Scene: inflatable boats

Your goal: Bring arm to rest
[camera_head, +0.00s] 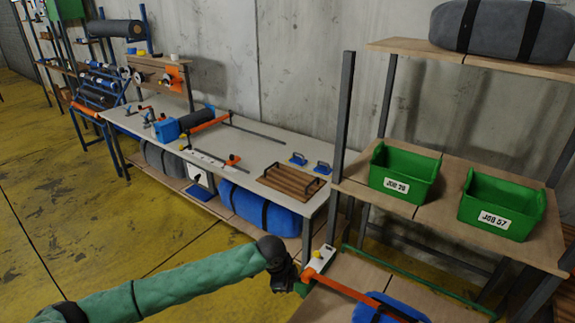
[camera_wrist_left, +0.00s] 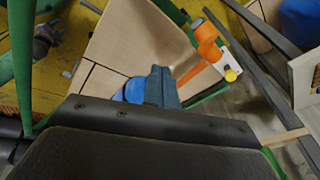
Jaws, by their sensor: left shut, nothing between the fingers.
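My left arm (camera_head: 190,284) has a green sleeve and reaches in from the lower left in the head view. Its dark left gripper (camera_head: 288,284) is beside the near left corner of the low wooden shelf. In the left wrist view the left gripper (camera_wrist_left: 163,84) has its fingers together, with nothing between them. Behind the fingers are an orange bar (camera_wrist_left: 198,68) and a blue object (camera_wrist_left: 132,91) on a wooden surface.
A shelf rack holds green bins, JOB 29 (camera_head: 403,173) and JOB 57 (camera_head: 500,204), and a grey roll (camera_head: 500,28) on top. An orange bar (camera_head: 345,287) and a blue bundle (camera_head: 392,305) are low down. A workbench (camera_head: 245,150) lines the wall. Yellow floor (camera_head: 90,225) is open at left.

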